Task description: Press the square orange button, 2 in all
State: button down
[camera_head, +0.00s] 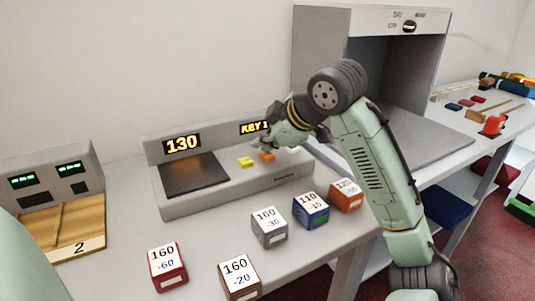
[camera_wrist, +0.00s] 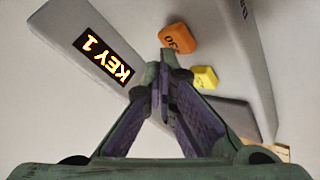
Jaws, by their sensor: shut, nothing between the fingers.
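The orange button (camera_head: 268,156) is a small block on the sloped top of the grey console (camera_head: 200,208), right of a yellow button (camera_head: 246,161). In the wrist view the orange button (camera_wrist: 182,38) carries a dark marking, and the yellow button (camera_wrist: 204,78) is below it. My gripper (camera_head: 259,146) is shut and empty, its tips just above and behind the orange button. In the wrist view my gripper's tips (camera_wrist: 167,62) lie beside the orange button's lower-left edge; I cannot tell whether they touch it. The console displays read "130" (camera_head: 182,144) and "KEY 1" (camera_head: 254,127).
Several numbered blocks stand on the counter in front of the console, including a red one (camera_head: 167,268) and a grey one (camera_head: 269,228). A two-display unit with a wooden tray (camera_head: 62,228) stands left. A large grey booth (camera_head: 380,65) stands behind my arm.

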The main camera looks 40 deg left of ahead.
aim_at(265, 155)
jog(key=shift+f, duration=0.55)
dwell(0.4)
jog(key=shift+r, duration=0.15)
jog(key=shift+r+p, duration=0.75)
jog(key=shift+r, duration=0.05)
notch_tip(265, 155, up, 5)
jog(key=p, duration=0.4)
jog(key=shift+r+p, duration=0.1)
jog(key=shift+p, duration=0.3)
dwell(0.4)
